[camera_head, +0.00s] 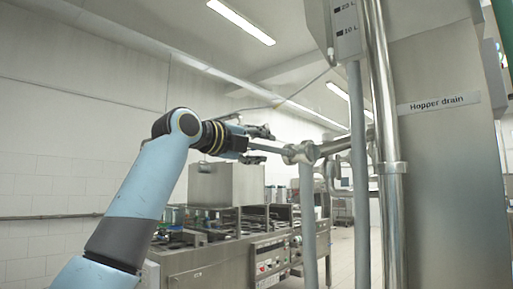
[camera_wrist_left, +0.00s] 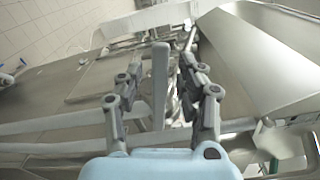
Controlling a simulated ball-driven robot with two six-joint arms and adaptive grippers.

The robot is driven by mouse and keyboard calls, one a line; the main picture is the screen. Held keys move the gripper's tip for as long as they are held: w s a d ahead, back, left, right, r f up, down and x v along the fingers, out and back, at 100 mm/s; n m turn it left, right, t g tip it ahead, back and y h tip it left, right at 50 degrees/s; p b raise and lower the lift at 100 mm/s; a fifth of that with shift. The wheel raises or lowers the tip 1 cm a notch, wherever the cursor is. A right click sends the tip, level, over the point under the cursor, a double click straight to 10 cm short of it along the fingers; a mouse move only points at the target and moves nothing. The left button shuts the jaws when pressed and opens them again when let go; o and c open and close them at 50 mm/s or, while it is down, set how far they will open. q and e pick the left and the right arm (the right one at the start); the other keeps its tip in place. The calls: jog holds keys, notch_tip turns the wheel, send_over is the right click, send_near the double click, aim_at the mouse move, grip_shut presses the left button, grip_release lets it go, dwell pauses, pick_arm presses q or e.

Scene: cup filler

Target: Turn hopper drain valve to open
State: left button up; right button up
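The hopper drain valve (camera_head: 301,153) sits on a metal pipe, left of a steel panel with a "Hopper drain" label (camera_head: 438,103). Its grey bar handle (camera_head: 268,148) points left from the valve body, close to level, toward my left gripper (camera_head: 271,141). In the left wrist view the handle (camera_wrist_left: 160,85) stands between the two dark fingers of the left gripper (camera_wrist_left: 161,62). Gaps show on both sides of it, so the gripper is open around the handle and not clamped. My right gripper is not in view.
Upright pipes (camera_head: 385,180) stand just right of the valve, with a grey level gauge (camera_head: 346,30) above. A steel machine with a control panel (camera_head: 271,262) stands below and behind. The space left of the valve, around my arm, looks free.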

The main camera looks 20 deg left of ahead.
pick_arm(q)
jog(key=v, duration=1.2)
